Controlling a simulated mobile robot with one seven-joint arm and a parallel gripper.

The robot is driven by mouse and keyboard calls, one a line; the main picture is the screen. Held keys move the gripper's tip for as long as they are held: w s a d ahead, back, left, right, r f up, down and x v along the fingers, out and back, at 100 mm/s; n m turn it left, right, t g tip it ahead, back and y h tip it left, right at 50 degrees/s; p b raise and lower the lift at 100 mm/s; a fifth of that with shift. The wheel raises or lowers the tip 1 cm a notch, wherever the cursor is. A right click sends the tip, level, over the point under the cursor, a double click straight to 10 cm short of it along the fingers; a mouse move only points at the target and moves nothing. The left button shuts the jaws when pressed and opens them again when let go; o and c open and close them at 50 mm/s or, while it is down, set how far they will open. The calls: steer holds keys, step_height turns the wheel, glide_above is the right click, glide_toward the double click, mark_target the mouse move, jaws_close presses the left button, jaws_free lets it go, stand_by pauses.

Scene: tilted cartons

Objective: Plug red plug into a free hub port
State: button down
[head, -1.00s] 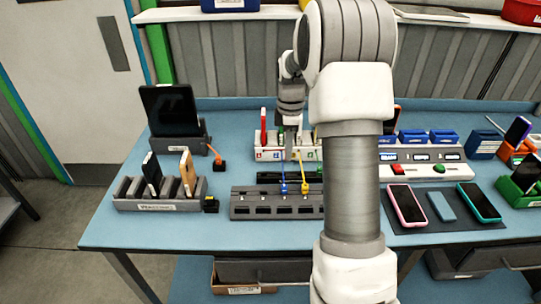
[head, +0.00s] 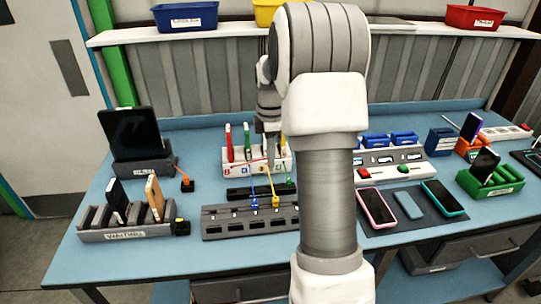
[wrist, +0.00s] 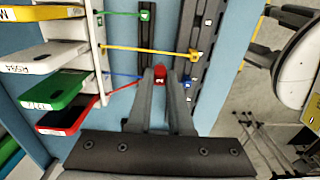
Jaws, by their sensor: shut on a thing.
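The red plug (wrist: 160,76) is between my gripper's (wrist: 161,82) fingertips in the wrist view. The gripper is shut on it, above the strip between the rack and the hub. In the head view my gripper (head: 270,158) is in front of the rack, and the red plug cannot be made out. The grey hub (head: 225,229) is a long block with a row of ports, also in the wrist view (wrist: 186,110). A yellow plug (wrist: 194,54) and a blue plug (wrist: 190,82) sit at its edge. Several other ports show no plug.
A white rack (head: 236,168) with coloured upright pieces stands behind the hub. A black strip (head: 245,192) lies between them, with a green plug (wrist: 145,14) on it. Cables cross this gap. A grey phone holder (head: 95,237) stands left; phones lie on a mat (head: 385,218) right.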

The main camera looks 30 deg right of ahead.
steer(key=shift+r+p, duration=0.5)
steer(key=shift+r, duration=0.15)
steer(key=shift+r+p, duration=1.3)
steer(key=shift+r, duration=0.2)
steer(key=shift+f, duration=0.15)
steer(key=shift+f+b, duration=2.1)
steer(key=shift+f, duration=1.25)
steer(key=s+a+b, duration=0.1)
steer(key=a, duration=1.1)
steer(key=shift+s+a, duration=0.25)
steer(key=shift+a, duration=0.15)
steer(key=shift+r, duration=0.1)
